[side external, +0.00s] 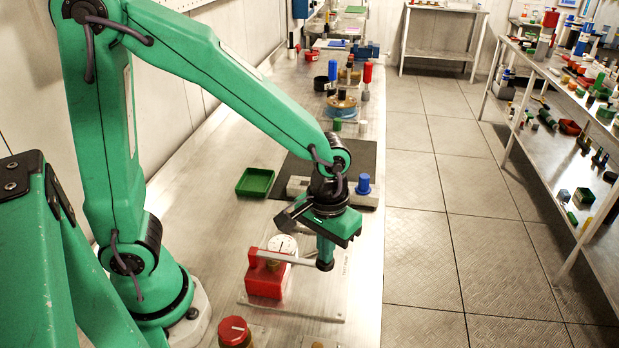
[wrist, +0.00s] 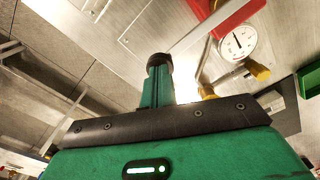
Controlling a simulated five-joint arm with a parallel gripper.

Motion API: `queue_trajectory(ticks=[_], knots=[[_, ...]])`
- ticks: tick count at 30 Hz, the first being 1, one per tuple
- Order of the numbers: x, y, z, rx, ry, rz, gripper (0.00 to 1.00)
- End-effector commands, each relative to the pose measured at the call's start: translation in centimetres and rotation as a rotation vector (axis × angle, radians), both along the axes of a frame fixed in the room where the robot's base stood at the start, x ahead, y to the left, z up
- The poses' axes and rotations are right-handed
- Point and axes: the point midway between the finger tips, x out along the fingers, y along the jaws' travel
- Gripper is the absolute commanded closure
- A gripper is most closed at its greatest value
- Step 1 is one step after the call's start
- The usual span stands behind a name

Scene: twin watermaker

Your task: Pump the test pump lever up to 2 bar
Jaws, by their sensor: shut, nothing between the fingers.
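The test pump is a red block (side external: 264,278) on a clear plate at the bench's front, and its red body also shows at the top of the wrist view (wrist: 218,14). Its pale lever (side external: 288,258) lies nearly level, running right from the block. A round white gauge (side external: 283,245) sits behind it; in the wrist view the gauge dial (wrist: 238,42) shows a dark needle, but its figures are too small to read. My gripper (side external: 325,258) points down, shut and empty, at the lever's free end. Its green fingers end in a dark tip (wrist: 159,66); whether they touch the lever is unclear.
A green tray (side external: 255,182) lies behind the pump on the left. A blue-capped fitting (side external: 363,184) on a grey block stands just behind my gripper. A red-topped round knob (side external: 235,331) is in front. The aisle floor is clear to the right.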

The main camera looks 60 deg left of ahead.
Motion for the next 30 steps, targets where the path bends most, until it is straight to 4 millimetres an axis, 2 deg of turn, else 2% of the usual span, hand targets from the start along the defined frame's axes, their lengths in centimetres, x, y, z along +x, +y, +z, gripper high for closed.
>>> queue_trajectory(ticks=[21, 30], knots=[[-0.1, 0.1, -2.6, 0.002, 0.006, 0.000, 1.00], [-0.1, 0.0, -2.1, 0.001, 0.003, 0.000, 1.00]])
